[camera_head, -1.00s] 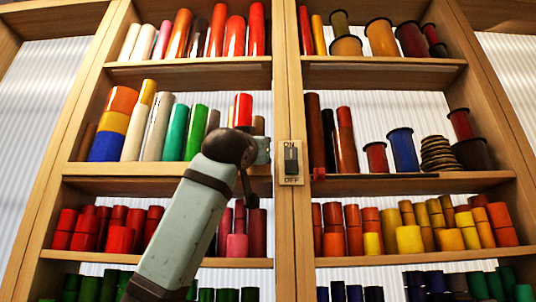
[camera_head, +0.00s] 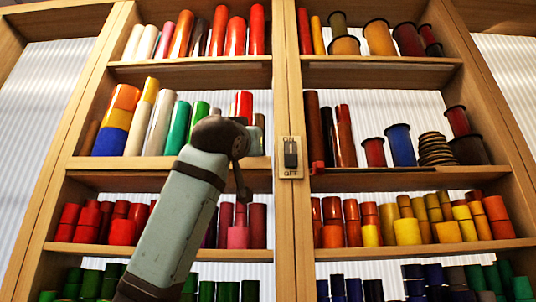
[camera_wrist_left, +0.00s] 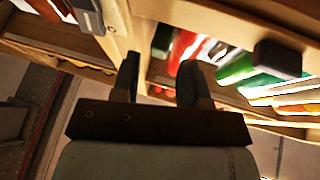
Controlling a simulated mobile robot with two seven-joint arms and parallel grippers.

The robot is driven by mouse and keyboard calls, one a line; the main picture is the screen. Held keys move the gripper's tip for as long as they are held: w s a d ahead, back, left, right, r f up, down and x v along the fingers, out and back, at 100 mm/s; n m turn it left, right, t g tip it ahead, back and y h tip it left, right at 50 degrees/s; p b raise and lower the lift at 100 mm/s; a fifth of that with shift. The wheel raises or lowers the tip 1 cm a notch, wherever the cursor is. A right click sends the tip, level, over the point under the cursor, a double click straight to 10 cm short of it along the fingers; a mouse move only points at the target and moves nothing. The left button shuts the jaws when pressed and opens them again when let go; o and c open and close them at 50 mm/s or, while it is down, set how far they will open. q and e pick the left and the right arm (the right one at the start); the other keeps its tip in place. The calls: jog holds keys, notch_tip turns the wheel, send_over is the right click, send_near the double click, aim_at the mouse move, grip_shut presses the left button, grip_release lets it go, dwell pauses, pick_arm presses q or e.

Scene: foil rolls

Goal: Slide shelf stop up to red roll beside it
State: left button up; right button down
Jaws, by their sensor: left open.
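A small red block (camera_head: 318,167) sits at the left end of a dark rail along the right bay's middle shelf; it looks like the shelf stop, though I cannot be sure. Red-brown rolls (camera_head: 345,138) stand upright on that shelf, to its right. My left gripper (camera_head: 245,160) is left of the centre post, in front of the left bay's middle shelf. The arm hides part of the left shelf. My right gripper is not in view.
The centre post (camera_head: 288,225) carries an ON/OFF switch (camera_head: 290,156), close to the gripper's right. Rolls and spools crowd the shelves. The left wrist view shows an unidentified dark block (camera_wrist_left: 277,58) near the green roll (camera_wrist_left: 240,66).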

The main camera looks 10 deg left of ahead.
pick_arm(q)
jog(key=b+v, duration=0.3)
jog(key=v, duration=0.2)
jog(key=shift+s+f, duration=0.1)
jog(key=shift+s, duration=0.05)
dwell(0.7)
